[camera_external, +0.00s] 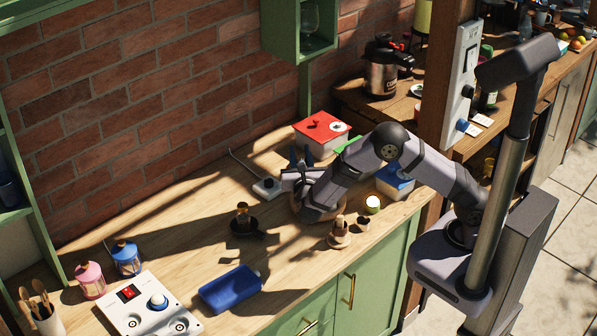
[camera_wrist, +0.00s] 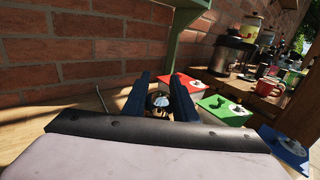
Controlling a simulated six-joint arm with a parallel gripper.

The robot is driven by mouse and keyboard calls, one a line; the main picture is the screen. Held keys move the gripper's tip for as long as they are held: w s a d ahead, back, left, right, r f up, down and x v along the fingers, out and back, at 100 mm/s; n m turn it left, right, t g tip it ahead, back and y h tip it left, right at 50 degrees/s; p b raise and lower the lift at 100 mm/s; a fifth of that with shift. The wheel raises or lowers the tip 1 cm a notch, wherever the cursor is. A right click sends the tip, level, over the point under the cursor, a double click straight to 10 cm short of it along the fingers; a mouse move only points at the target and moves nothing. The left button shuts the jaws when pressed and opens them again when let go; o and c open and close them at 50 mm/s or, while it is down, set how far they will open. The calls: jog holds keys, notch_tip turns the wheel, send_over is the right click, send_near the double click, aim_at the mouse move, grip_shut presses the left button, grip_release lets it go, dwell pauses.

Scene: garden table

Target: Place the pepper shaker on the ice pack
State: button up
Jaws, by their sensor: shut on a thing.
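My gripper (camera_external: 300,158) is above the far middle of the wooden table, its dark fingers pointing away from the camera. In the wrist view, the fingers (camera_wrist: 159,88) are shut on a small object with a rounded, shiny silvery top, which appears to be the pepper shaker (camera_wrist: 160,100). Its lower part is hidden by the gripper body, and I cannot make it out clearly in the external view. The ice pack, a blue flat rectangular block (camera_external: 230,288), lies near the table's front edge, well left of and nearer than my gripper. Its top looks bare.
A dark caddy with a bottle (camera_external: 243,222) stands between gripper and ice pack.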

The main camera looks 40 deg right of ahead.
jog(key=shift+r, duration=0.7)
